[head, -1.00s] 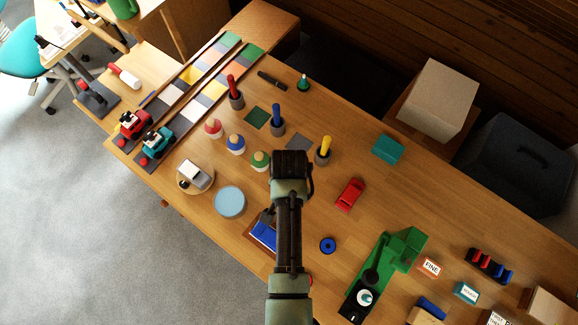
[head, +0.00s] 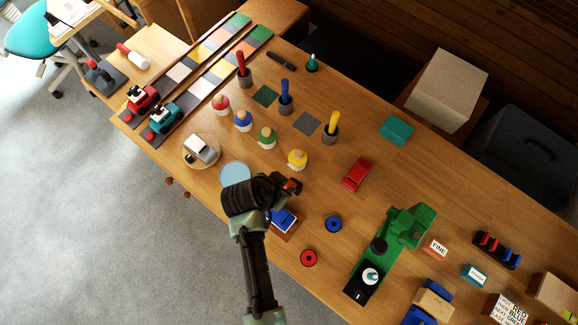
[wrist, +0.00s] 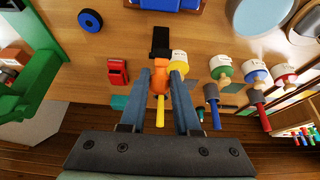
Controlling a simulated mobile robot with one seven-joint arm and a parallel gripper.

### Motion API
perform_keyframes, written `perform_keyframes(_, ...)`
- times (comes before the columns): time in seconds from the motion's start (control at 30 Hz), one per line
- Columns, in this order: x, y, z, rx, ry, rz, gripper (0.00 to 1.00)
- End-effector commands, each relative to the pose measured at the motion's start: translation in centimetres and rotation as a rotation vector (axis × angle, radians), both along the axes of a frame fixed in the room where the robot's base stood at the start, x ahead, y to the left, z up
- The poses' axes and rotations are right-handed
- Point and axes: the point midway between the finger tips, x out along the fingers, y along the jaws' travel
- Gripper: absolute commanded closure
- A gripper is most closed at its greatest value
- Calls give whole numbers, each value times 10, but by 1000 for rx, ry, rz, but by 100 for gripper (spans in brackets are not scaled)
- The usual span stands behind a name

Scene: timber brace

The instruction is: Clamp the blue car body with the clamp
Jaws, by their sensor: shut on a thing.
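The blue car body (head: 284,219) sits on a brown board near the table's front edge, partly behind my arm in the head view. Its blue side shows at the top edge of the wrist view (wrist: 172,4). My gripper (wrist: 163,82) is shut on an orange and black clamp (wrist: 160,66), whose black end points toward the car body. The clamp and car body are apart in the wrist view. In the head view the clamp (head: 292,187) shows as a small orange and dark patch beside my wrist. The fingertips are mostly hidden there.
A light blue disc (head: 235,173) lies left of the car body. A blue ring (head: 333,224) and a red ring (head: 308,257) lie to its right. A yellow-topped figure (head: 297,159) and a red car (head: 356,175) stand behind. A green machine (head: 408,226) is farther right.

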Motion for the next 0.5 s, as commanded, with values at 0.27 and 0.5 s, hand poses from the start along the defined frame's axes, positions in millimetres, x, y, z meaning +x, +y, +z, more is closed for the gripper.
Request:
perform_keyframes(0.27,-16,12,-16,-56,-78,0,100)
perform_keyframes(0.5,-26,19,-26,-53,-71,3,100)
